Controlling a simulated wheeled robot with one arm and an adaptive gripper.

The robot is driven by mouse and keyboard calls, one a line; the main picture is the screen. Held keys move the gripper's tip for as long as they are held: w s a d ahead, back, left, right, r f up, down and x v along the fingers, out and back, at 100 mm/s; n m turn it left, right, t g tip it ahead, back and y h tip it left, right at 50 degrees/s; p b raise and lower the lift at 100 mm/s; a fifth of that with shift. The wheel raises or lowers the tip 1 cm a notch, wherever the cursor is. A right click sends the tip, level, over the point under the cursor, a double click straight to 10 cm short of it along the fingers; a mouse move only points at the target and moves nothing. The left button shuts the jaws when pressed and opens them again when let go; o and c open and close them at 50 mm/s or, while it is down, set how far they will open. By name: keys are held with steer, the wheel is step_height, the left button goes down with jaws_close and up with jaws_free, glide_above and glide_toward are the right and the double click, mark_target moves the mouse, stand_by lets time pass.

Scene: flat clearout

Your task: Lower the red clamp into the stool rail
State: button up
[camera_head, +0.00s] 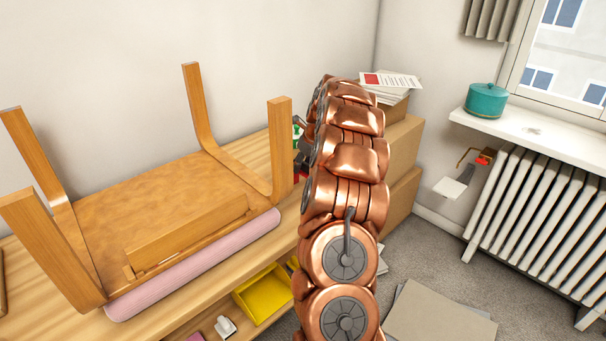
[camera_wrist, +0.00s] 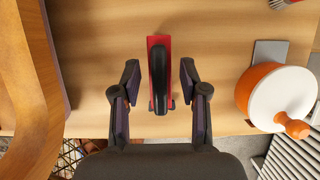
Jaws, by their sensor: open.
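The red clamp (camera_wrist: 152,42), with a black handle along its top, sits on the wooden bench in the wrist view. My gripper (camera_wrist: 159,75) is open, one finger on each side of the clamp, with a visible gap on both sides. In the head view a bit of red (camera_head: 299,179) shows beside my arm, which hides most of that spot and my gripper. The wooden stool (camera_head: 150,195) lies upturned on the bench at left, legs up. Its rail (camera_head: 190,232) runs along the near side of the underside. A stool part (camera_wrist: 30,75) fills the wrist view's left edge.
A pink roll (camera_head: 195,270) lies along the stool's near edge. An orange pot with a white lid (camera_wrist: 285,95) stands right of the clamp. Cardboard boxes (camera_head: 402,150) with papers stand behind my arm. A yellow tray (camera_head: 265,293) sits below the bench top.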

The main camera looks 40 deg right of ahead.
steer(key=shift+c, duration=0.4)
jaws_close()
steer(key=shift+r, duration=0.15)
